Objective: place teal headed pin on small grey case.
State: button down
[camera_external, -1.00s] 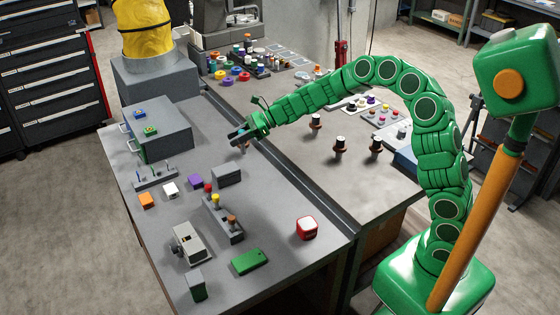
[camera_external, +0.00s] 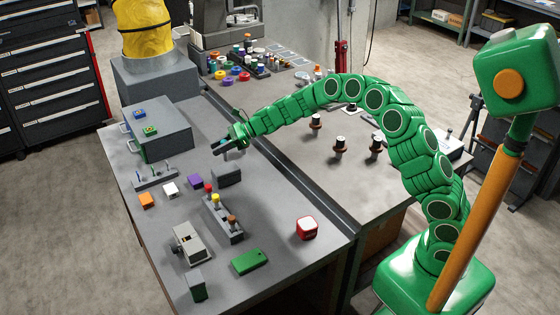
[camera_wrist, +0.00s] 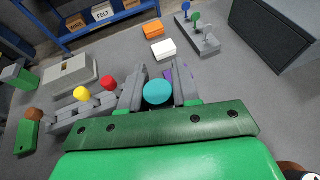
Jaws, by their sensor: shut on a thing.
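My gripper (camera_external: 221,147) is in the air above the back part of the grey bench. In the wrist view my gripper (camera_wrist: 158,84) is shut on the teal headed pin (camera_wrist: 157,92), whose round head faces the camera. The pin's shaft is hidden. A small dark grey case (camera_external: 227,175) sits on the bench just below and in front of my gripper in the external view. The gripper is above it and apart from it. In the wrist view I cannot make out this case; my gripper likely covers it.
A grey rack (camera_external: 223,222) holds red, yellow and brown pins. Purple (camera_external: 195,181), white (camera_external: 170,188) and orange (camera_external: 147,200) blocks lie left of the case. A large grey cabinet (camera_external: 170,137) stands behind. Another rack (camera_wrist: 197,40) holds blue and green pins.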

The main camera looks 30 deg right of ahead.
jog(key=shift+w+a+f, duration=0.15)
jog(key=shift+w+f, duration=0.15)
jog(key=shift+f, duration=1.6)
jog(key=shift+f, duration=0.1)
jog(key=c, duration=0.8)
grip_release()
jog(key=shift+d+r, duration=0.2)
jog(key=shift+d, duration=0.1)
jog(key=v, duration=1.1)
jog(key=shift+s+d+r, duration=0.1)
jog(key=shift+r, duration=0.1)
jog(key=shift+s, duration=0.1)
